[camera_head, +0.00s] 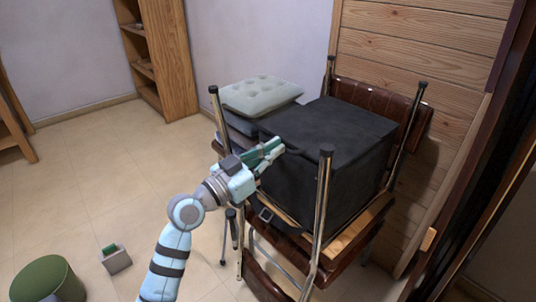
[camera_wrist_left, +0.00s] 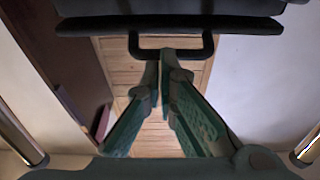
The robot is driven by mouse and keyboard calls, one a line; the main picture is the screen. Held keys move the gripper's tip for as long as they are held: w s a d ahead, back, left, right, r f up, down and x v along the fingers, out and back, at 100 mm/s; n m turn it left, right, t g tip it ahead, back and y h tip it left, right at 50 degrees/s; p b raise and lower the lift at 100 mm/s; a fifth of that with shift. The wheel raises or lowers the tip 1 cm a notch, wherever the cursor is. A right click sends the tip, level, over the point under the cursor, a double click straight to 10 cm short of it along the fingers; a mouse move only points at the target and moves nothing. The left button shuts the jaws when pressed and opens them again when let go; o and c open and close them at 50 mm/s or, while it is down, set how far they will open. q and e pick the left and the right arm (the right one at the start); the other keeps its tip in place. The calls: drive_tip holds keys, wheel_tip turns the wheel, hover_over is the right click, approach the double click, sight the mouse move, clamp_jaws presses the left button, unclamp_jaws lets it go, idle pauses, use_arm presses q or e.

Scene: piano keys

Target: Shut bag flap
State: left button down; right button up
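The black bag (camera_head: 335,180) is box-shaped and sits between the metal legs of an upturned chair. Its dark flap (camera_head: 340,122) lies across the top in the head view; I cannot tell whether it is fully down. My left gripper (camera_head: 277,148) is at the bag's upper left edge. In the left wrist view, a black loop handle (camera_wrist_left: 203,50) hangs from the dark flap edge (camera_wrist_left: 230,24). The left fingertips (camera_wrist_left: 164,62) are close together at the handle's lower bar and appear shut on it. My right gripper is not in view.
A grey cushion (camera_head: 262,96) lies on a stack left of the bag. Chrome chair legs (camera_head: 320,215) rise close to the bag and my left arm. A wooden wall (camera_head: 420,70) stands behind. A green stool (camera_head: 47,280) and a small box (camera_head: 115,260) are on the floor; the left floor is mostly clear.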

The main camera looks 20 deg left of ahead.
use_arm(q)
wheel_tip(320, 180, up, 4)
drive_tip(key=r+p, duration=0.1)
drive_tip(key=p, duration=0.3)
drive_tip(key=s+a+f+b, duration=0.2)
drive_tip(key=s+a+f, duration=0.3)
drive_tip(key=s, duration=0.3)
drive_tip(key=shift+f, duration=0.4)
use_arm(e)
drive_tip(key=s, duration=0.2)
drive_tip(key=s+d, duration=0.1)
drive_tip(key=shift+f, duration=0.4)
